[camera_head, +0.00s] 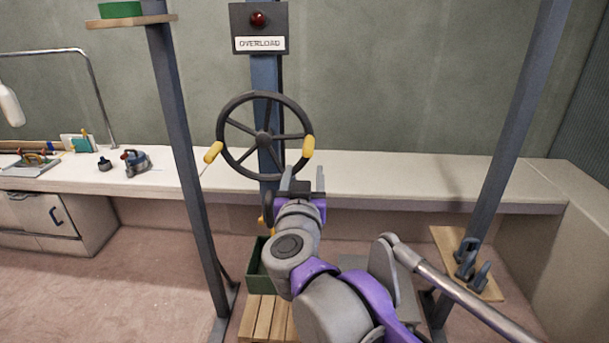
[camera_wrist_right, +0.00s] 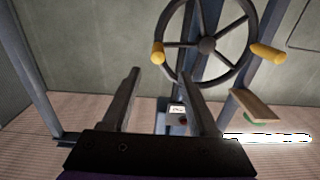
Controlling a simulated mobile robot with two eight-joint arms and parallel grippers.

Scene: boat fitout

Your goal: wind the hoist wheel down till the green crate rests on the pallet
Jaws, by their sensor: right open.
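The dark hoist wheel (camera_head: 263,138) stands upright on a blue post, with one yellow handle (camera_head: 213,152) at its left and another (camera_head: 308,146) at its right. My right gripper (camera_head: 304,176) is open and empty, just below the right handle and apart from it. In the right wrist view the wheel (camera_wrist_right: 207,45) shows beyond my open fingers (camera_wrist_right: 160,98). The green crate (camera_head: 254,275) is low behind my right arm, partly hidden. The wooden pallet (camera_head: 262,318) is under it; I cannot tell whether they touch. My left gripper is out of view.
An overload box (camera_head: 259,43) with a red lamp is above the wheel. Blue posts (camera_head: 183,140) stand left and right (camera_head: 510,130). A long white bench (camera_head: 400,178) runs behind. A board with dark weights (camera_head: 470,262) lies right. A shelf (camera_head: 130,21) holds a green box.

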